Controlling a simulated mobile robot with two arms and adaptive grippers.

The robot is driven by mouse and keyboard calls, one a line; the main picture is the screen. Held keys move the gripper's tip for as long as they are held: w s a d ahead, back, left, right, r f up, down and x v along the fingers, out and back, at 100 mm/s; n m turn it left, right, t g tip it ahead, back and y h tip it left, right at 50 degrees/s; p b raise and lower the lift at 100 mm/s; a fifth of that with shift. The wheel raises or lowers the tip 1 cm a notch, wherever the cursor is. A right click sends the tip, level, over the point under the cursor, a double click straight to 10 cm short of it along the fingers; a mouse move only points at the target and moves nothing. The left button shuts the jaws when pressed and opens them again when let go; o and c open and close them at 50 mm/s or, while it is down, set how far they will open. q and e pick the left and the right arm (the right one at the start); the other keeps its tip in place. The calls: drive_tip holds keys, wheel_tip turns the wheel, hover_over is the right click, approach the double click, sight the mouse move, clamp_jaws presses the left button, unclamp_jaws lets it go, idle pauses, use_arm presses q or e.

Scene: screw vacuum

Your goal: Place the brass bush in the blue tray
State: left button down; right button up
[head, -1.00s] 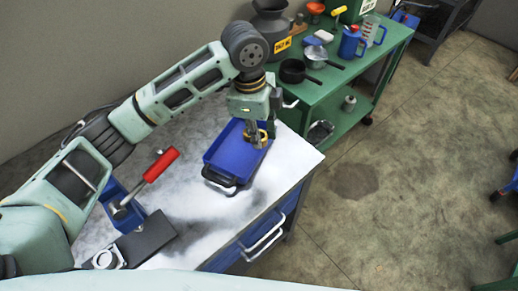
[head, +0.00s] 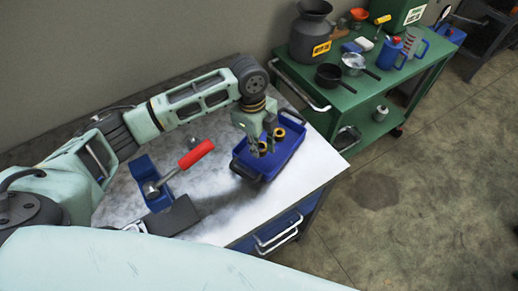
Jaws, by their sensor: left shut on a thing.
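The blue tray (head: 296,143) sits on the white-grey top of the workbench, with dark handles at its ends. My left gripper (head: 262,150) points down over the tray's left part and is shut on a small brass bush (head: 262,148), partly hidden by the fingers. I cannot tell whether this bush touches the tray floor. My right gripper is not in view.
A green cart (head: 345,98) with pans, jugs and a grey can (head: 310,36) stands behind right. The bench top right of the tray is clear.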

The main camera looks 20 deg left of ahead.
sight(260, 160)
use_arm(q)
wheel_tip(260, 160, down, 2)
drive_tip(key=shift+f+p, duration=0.25)
drive_tip(key=shift+p, duration=0.1)
drive_tip(key=shift+f, duration=0.35)
drive_tip(key=shift+f, duration=0.1)
drive_tip(key=c, duration=1.6)
unclamp_jaws()
drive_tip(key=shift+o, duration=0.2)
drive_tip(key=r, duration=0.4)
drive_tip(key=a+r+b, duration=0.1)
drive_tip(key=r, duration=0.3)
drive_tip(key=r+b, duration=0.1)
drive_tip(key=r, duration=0.3)
drive_tip(key=shift+w+a+r, duration=0.1)
drive_tip(key=shift+w+a, duration=0.05)
drive_tip(key=shift+w, duration=0.05)
